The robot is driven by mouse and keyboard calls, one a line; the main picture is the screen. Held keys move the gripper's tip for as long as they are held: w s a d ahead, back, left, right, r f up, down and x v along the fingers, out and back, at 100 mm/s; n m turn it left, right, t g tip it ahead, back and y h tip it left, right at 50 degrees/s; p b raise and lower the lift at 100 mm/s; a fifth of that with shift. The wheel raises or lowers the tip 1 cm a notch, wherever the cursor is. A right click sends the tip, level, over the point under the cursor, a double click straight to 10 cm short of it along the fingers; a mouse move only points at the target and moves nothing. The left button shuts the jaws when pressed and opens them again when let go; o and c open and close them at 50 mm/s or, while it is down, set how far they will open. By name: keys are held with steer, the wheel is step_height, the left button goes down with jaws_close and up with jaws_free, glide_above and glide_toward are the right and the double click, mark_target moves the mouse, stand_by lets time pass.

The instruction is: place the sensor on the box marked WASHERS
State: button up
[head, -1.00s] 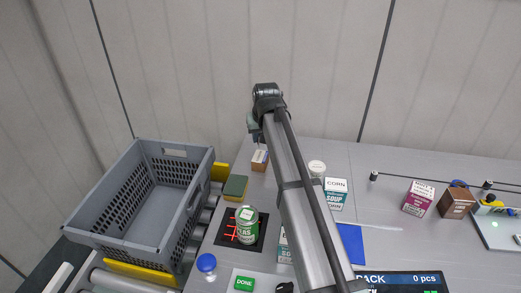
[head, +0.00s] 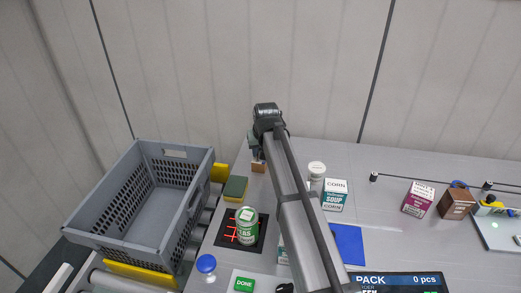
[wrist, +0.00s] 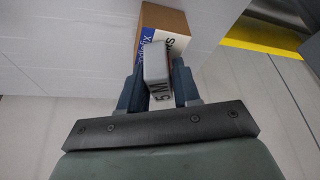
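In the wrist view my gripper (wrist: 158,70) has a finger on each side of a small pale grey block marked "5 M", which I take for the sensor (wrist: 156,62). The fingers look closed on it.
A green and yellow sponge (head: 235,188), a green can (head: 246,224) and a white-lidded jar (head: 317,170) stand nearby. A grey crate (head: 88,217) is at the left. The table's back edge is close behind the box.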

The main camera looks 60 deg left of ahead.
steer(key=o, duration=0.4)
steer(key=shift+c, duration=0.2)
steer(key=shift+r, duration=0.15)
steer(key=v, duration=1.2)
